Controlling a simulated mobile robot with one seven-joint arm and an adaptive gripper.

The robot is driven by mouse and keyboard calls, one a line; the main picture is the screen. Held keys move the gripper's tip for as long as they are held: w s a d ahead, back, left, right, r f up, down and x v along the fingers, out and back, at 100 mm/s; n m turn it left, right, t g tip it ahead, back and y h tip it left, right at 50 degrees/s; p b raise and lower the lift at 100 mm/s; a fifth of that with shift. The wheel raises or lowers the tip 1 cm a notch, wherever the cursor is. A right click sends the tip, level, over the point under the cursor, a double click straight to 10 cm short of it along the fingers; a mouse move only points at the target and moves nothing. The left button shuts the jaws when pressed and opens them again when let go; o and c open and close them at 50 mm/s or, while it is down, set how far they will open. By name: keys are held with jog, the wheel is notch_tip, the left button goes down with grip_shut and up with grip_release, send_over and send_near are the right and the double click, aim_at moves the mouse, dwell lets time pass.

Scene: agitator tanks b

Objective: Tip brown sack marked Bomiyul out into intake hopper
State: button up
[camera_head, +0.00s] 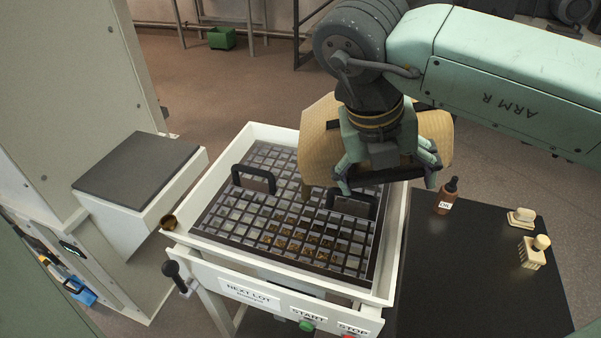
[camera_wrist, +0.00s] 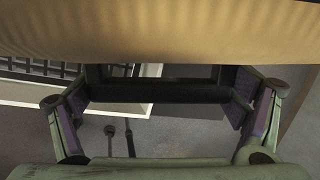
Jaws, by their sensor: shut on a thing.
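The brown sack (camera_head: 318,150) is tan and hangs behind and around my gripper (camera_head: 388,172), above the right rear part of the intake hopper. My gripper is shut on the sack by a dark bar-like handle (camera_wrist: 160,92), which spans between the fingers in the wrist view. The sack's tan side (camera_wrist: 160,32) fills the top of that view. No marking on it is readable, and its mouth is hidden. The intake hopper (camera_head: 262,133) is a white-rimmed box with a dark grid and two black handles. Some brown-orange material shows through the grid near its front.
A black table (camera_head: 465,285) at right holds a brown dropper bottle (camera_head: 447,197) and two small beige pieces. A white box with a grey top (camera_head: 140,165) stands left. START and STOP buttons and a black-knobbed lever (camera_head: 175,275) are on the hopper's front.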

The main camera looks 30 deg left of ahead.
jog(key=shift+s+a+r+h, duration=0.1)
jog(key=shift+a+r+h, duration=0.05)
jog(key=shift+r+h, duration=0.2)
jog(key=shift+s+a+r+t+h+p, duration=0.15)
jog(key=shift+a+r+t+h+p, duration=0.15)
jog(key=shift+r+h, duration=0.15)
jog(key=shift+s+a+r+t+h+p, duration=0.15)
jog(key=shift+a+r+t+h+p, duration=0.15)
jog(key=shift+r, duration=0.25)
jog(key=shift+d, duration=0.1)
dwell(1.9)
